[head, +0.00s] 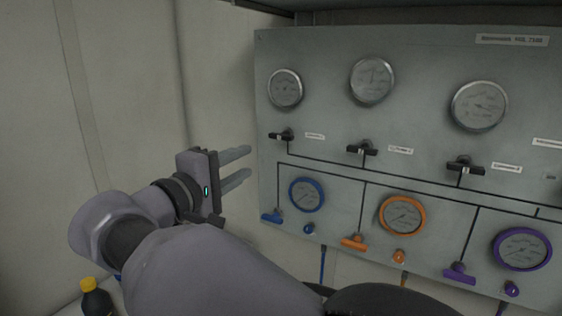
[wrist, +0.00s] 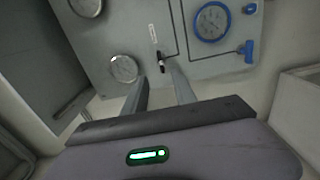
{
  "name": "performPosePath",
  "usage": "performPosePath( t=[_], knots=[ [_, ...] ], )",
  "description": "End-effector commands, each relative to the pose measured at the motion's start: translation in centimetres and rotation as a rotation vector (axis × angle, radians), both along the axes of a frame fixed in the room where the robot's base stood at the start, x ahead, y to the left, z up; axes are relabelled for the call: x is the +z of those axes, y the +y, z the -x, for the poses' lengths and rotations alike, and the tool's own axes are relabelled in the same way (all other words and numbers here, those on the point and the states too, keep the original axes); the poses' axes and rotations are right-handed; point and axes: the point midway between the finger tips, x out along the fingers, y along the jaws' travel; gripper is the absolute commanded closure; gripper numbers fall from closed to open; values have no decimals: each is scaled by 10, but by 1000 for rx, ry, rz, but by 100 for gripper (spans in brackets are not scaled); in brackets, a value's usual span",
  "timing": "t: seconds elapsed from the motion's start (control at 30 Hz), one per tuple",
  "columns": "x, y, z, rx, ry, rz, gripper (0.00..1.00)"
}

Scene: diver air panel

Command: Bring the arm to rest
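My gripper (head: 247,162) is in the middle left of the head view, at the left edge of the grey air panel (head: 330,155). Its two grey fingers are spread with a clear gap and hold nothing. In the wrist view the fingers of my gripper (wrist: 160,82) point at the panel, with a black valve handle (wrist: 162,62) beyond their tips. That looks like the leftmost black handle (head: 281,135) in the head view. The fingertips look apart from the panel, though the exact distance is hard to tell.
The panel carries several round gauges, a blue handle (head: 271,216), an orange handle (head: 354,243) and a purple handle (head: 459,273). A dark bottle with a yellow cap (head: 95,299) stands at the lower left. A pale wall (head: 120,80) is left of the panel.

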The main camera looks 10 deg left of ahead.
Motion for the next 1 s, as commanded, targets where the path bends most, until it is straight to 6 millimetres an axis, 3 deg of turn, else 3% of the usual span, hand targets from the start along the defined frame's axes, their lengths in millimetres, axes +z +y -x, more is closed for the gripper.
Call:
performPosePath(
  t=[0.07,0.17,0.23,0.33,0.4,0.43,0.5,0.6,0.77,1.0],
  knots=[
    [-5,-22,-3,-30,38,-26,67],
    [-29,-97,-2,-134,177,-137,67],
    [-58,-165,16,-236,308,-278,67],
    [-106,-246,69,-386,480,-555,67],
    [-143,-284,122,-493,569,-817,67],
    [-158,-293,147,-537,594,-946,67],
    [-187,-298,199,-622,609,-1264,67],
    [-209,-287,239,-689,558,-1625,67],
    [-219,-274,256,-718,479,-1893,67],
    [-220,-273,256,-719,474,-1906,67]
  ],
)
